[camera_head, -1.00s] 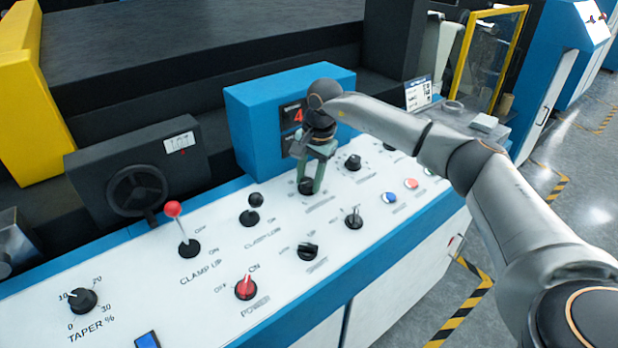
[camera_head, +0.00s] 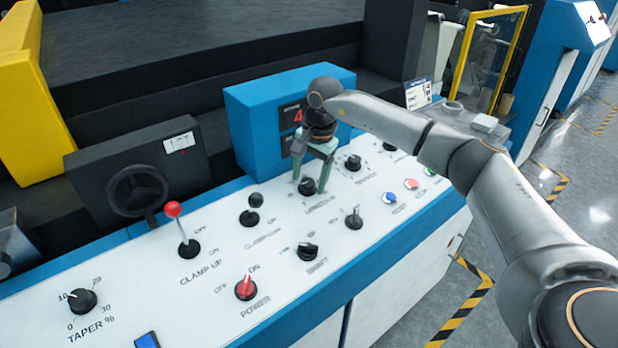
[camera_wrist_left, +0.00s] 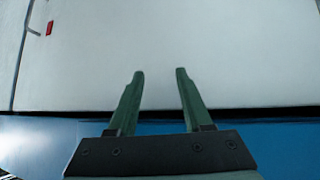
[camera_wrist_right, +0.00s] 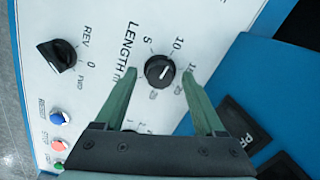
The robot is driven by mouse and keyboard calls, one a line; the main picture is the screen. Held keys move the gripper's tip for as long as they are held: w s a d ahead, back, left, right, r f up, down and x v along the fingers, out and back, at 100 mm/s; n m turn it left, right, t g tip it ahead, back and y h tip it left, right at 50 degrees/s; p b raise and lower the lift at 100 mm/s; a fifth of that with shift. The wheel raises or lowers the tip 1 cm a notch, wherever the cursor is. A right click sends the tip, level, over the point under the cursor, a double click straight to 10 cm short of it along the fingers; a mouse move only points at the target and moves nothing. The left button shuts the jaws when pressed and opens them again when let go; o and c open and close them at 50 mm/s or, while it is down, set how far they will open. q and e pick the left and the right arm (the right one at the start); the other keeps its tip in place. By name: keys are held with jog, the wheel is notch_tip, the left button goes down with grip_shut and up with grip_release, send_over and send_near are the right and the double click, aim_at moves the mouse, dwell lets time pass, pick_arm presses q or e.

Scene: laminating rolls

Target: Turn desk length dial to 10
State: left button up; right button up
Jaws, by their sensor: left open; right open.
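The length dial (camera_wrist_right: 159,71) is a round black knob with a white mark, on the white sloped panel. Numbers including 10 are printed around it, with LENGTH beside it. It also shows in the head view (camera_head: 307,187). My right gripper (camera_wrist_right: 160,75) is open, with its green fingers on either side of the dial and gaps between; it also shows in the head view (camera_head: 310,178). My left gripper (camera_wrist_left: 160,72) is open and empty in the left wrist view, facing a plain white surface. It is not in the head view.
A blue display box (camera_head: 252,125) with a red 4 stands behind the dial. The tension dial (camera_head: 353,162) is to its right and the shaft knob (camera_head: 307,252) in front. A red-tipped clamp lever (camera_head: 174,209) rises at the left. Coloured buttons (camera_head: 411,184) lie to the right.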

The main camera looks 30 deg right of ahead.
notch_tip(320, 180, up, 12)
jog(key=s, duration=0.1)
jog(key=shift+s+d+b, duration=0.4)
jog(key=shift+s, duration=0.1)
